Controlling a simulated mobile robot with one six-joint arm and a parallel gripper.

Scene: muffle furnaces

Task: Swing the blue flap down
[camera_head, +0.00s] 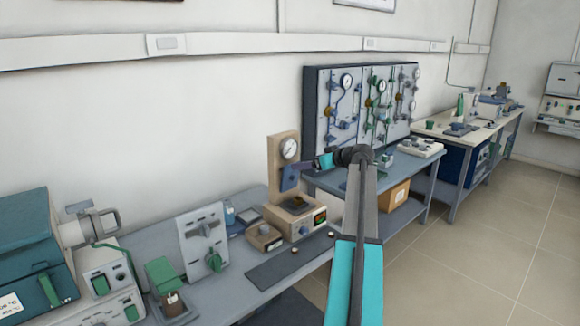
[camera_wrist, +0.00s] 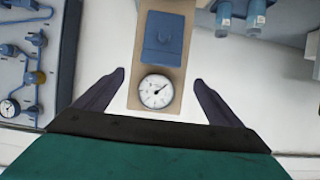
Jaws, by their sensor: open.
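A beige upright instrument (camera_head: 276,150) on the bench has a round dial gauge (camera_head: 289,148) near its top. A blue part (camera_head: 290,178), which looks like the flap, sits on its front just under the gauge. In the wrist view the scene is upside down: the blue flap (camera_wrist: 163,42) lies against the beige column beyond the gauge (camera_wrist: 157,91). My gripper (camera_wrist: 160,77) is open and empty, its dark fingers spread on either side of the gauge. In the head view my gripper (camera_head: 326,161) is right of the column, near gauge height. I cannot tell whether it touches anything.
The instrument's base (camera_head: 297,218) has a small display. A beige-brown box (camera_head: 264,237) stands beside it, and a dark mat (camera_head: 290,262) lies in front. A gauge panel (camera_head: 360,105) stands behind my arm. A white unit with a green knob (camera_head: 203,240) is to the left.

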